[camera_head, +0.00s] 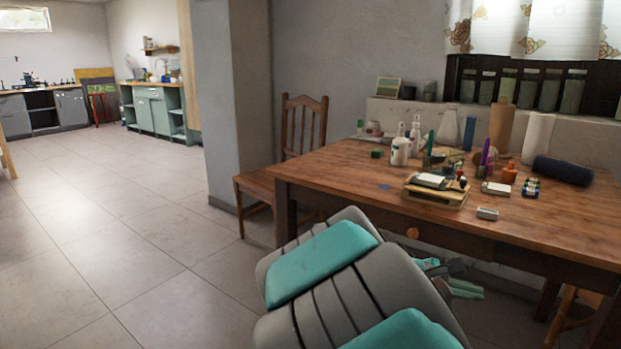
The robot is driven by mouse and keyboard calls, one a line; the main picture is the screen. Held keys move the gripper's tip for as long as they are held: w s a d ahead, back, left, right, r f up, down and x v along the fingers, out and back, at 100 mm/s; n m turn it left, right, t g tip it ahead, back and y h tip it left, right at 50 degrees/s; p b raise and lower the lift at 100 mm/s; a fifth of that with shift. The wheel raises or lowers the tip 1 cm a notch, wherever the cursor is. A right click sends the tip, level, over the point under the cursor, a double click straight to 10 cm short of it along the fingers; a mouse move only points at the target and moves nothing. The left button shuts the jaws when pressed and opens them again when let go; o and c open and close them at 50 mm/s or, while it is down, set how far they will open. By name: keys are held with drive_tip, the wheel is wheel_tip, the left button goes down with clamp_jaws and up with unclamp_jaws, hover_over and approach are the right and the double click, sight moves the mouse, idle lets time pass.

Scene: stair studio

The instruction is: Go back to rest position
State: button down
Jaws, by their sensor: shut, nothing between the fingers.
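My arm, grey with teal panels, is folded low in front of the wooden table (345,170). My gripper (466,289) shows small beyond the arm, against the table's front side and below the level of the tabletop. Its teal fingers are shut, and I see nothing held in them. Part of the gripper and wrist is hidden behind my arm.
The tabletop holds several bottles, small boxes and a dark cylinder (563,170). A wooden chair (304,125) stands at the table's left end, beside a grey pillar (238,100). Tiled floor (110,220) is open to the left, up to green cabinets (152,112).

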drive_tip(key=s+a+f+m+g+y, duration=0.1)
drive_tip(key=s+f+m+g+y, duration=0.2)
drive_tip(key=s, duration=0.6)
drive_tip(key=s+a+f+m+g+y, duration=0.1)
drive_tip(key=s+f+m+y, duration=0.3)
drive_tip(key=s, duration=0.4)
drive_tip(key=s+a+f+m+y, duration=0.2)
drive_tip(key=s+a+m+y, duration=0.3)
drive_tip(key=s+a, duration=0.6)
drive_tip(key=shift+s+a+f+g+y, duration=0.15)
drive_tip(key=shift+a+f+g+y, duration=0.25)
drive_tip(key=shift+a, duration=0.8)
